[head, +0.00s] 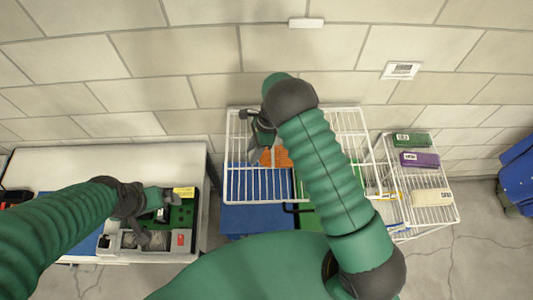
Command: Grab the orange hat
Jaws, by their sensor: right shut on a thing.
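The orange hat (283,157) shows as an orange patch on the white wire shelf (240,190), partly hidden by my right arm and gripper. My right gripper (262,150) is at the hat's left side, shut on it. I cannot tell whether the hat is clear of the shelf wires. My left gripper (152,226) is over the green and grey case on the left table, away from the hat. Its fingers are too small and dark to tell whether they are open.
The green and grey case (182,216) is on a white table (60,160) at left. A lower wire rack (445,213) at right holds a green box (412,140), a purple box (420,159) and a cream box (431,197). A block wall (180,95) stands close behind.

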